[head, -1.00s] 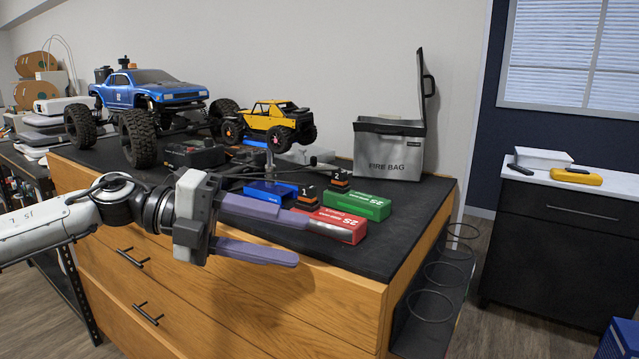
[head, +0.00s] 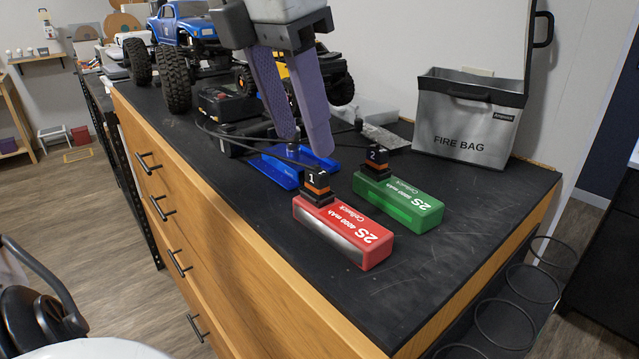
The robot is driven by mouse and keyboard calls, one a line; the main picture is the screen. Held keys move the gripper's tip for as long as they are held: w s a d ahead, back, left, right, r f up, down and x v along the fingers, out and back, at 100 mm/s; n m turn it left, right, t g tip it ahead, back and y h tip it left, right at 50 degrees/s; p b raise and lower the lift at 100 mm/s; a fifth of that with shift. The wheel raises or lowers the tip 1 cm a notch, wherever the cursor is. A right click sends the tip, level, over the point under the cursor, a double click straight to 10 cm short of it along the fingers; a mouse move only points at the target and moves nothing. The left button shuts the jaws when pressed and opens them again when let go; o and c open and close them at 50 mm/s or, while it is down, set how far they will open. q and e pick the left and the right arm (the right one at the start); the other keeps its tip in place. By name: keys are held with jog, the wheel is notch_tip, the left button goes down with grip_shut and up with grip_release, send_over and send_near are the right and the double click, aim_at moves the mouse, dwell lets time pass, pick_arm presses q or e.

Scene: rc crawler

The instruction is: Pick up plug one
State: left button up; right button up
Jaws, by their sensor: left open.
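Plug one (head: 317,184) is a small black block with an orange band and a white "1". It stands at the back end of the red battery (head: 343,232). Plug two (head: 376,161), marked "2", stands likewise at the green battery (head: 398,199). My left gripper (head: 305,147) comes down from the top with two long purple fingers. It is open, with its tips just above and slightly left of plug one, with nothing between them. My right gripper is not in view.
A blue tray-like piece (head: 285,168) lies behind plug one, with a black charger box (head: 228,104) and cables. A grey fire bag (head: 470,116) stands at the back right. A blue truck (head: 186,28) and a yellow one stand behind. The black bench top is clear at front right.

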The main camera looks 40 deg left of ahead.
aim_at(317, 170)
pick_arm(q)
jog(key=x, duration=0.5)
jog(key=shift+w+d+f, duration=0.1)
jog(key=shift+d+f, duration=0.1)
jog(key=c, duration=1.1)
